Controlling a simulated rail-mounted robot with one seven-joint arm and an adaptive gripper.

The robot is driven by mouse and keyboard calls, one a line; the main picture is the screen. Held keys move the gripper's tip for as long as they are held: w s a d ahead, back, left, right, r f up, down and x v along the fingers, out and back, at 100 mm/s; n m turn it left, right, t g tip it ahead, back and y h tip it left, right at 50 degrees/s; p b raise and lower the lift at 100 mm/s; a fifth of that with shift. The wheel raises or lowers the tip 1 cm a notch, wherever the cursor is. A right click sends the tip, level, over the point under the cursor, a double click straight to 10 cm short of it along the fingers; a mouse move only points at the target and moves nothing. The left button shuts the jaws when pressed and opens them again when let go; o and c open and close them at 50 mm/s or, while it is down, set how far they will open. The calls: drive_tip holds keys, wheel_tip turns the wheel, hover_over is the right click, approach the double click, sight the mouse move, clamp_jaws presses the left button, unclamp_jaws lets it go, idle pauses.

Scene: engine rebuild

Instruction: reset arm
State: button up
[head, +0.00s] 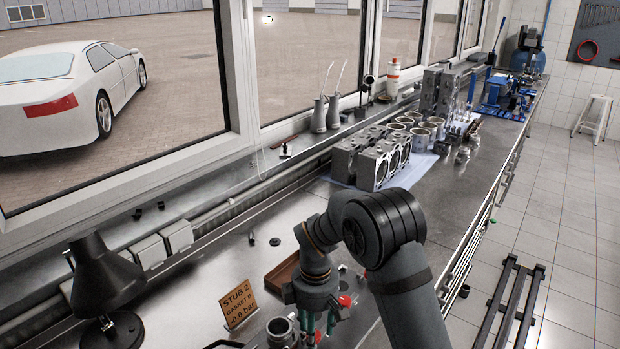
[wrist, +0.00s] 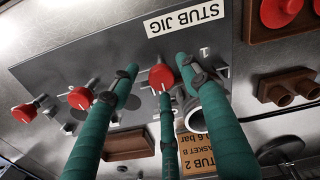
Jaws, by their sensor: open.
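My gripper (head: 318,328) is over the near end of the workbench in the head view, pointing down. In the wrist view its green fingers (wrist: 155,78) are spread apart with nothing held between them. Beyond them is a grey metal plate labelled STUB JIG (wrist: 184,18), with several red knobs, one of them a red knob (wrist: 162,76) between the fingertips. A metal ring-shaped part (wrist: 186,108) is partly hidden behind a finger. My forearm hides part of the bench in the head view.
A sign reading STUB 2 (head: 238,303) stands left of my gripper, near a brown tray (head: 283,274) and a black lamp (head: 103,278). Engine blocks (head: 372,160) and cylinders stand farther along the bench. The bench between lamp and blocks is mostly clear. Windows line the left.

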drive_tip(key=n+p, duration=0.2)
drive_tip(key=n, duration=0.2)
drive_tip(key=shift+r, duration=0.15)
drive_tip(key=shift+n+p, duration=0.35)
drive_tip(key=shift+n, duration=0.65)
drive_tip(key=shift+f, duration=0.2)
